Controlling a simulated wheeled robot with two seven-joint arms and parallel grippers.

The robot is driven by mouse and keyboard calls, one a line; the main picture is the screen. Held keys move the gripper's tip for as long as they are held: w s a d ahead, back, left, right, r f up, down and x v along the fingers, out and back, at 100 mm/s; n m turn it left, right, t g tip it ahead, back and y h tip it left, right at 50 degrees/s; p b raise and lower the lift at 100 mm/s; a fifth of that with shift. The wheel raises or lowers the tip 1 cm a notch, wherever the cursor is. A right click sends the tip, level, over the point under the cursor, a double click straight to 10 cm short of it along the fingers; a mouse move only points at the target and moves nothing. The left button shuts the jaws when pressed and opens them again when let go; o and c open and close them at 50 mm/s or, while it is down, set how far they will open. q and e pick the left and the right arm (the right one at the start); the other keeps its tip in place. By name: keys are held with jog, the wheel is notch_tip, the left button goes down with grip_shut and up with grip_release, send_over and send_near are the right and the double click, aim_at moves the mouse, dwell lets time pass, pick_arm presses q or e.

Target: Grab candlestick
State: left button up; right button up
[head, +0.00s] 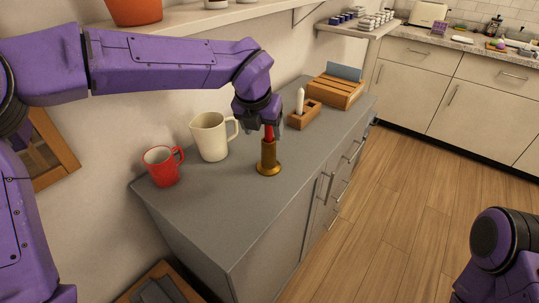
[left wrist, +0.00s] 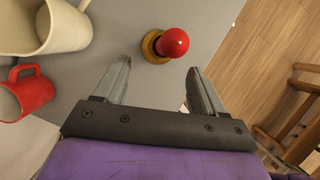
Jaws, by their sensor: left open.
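The candlestick (head: 268,160) has a brass-coloured base and a red candle in its top. It stands upright on the grey cabinet top. In the left wrist view I look down on the red candle (left wrist: 173,43) and part of the brass holder (left wrist: 152,48). My left gripper (head: 260,126) is above the candlestick in the head view and hides part of the candle. In the left wrist view its two fingers (left wrist: 160,75) are apart with nothing held, and the candle is just beyond the fingertips, roughly between them. My right gripper is not in view.
A cream pitcher (head: 210,138) and a red mug (head: 162,168) stand left of the candlestick. A small wooden box (head: 303,119) with a white item and a slatted wooden box (head: 337,92) stand behind it. The cabinet top's front (head: 215,225) is clear.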

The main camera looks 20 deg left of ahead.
aim_at(267, 141)
pick_arm(q)
jog(key=x, duration=0.5)
jog(key=shift+w+d+f+p, duration=0.15)
jog(key=shift+d+f+p, duration=0.05)
jog(key=shift+f+p, duration=0.2)
jog(key=c, duration=1.2)
jog(key=shift+r, duration=0.1)
grip_shut()
jog(key=shift+r, duration=0.1)
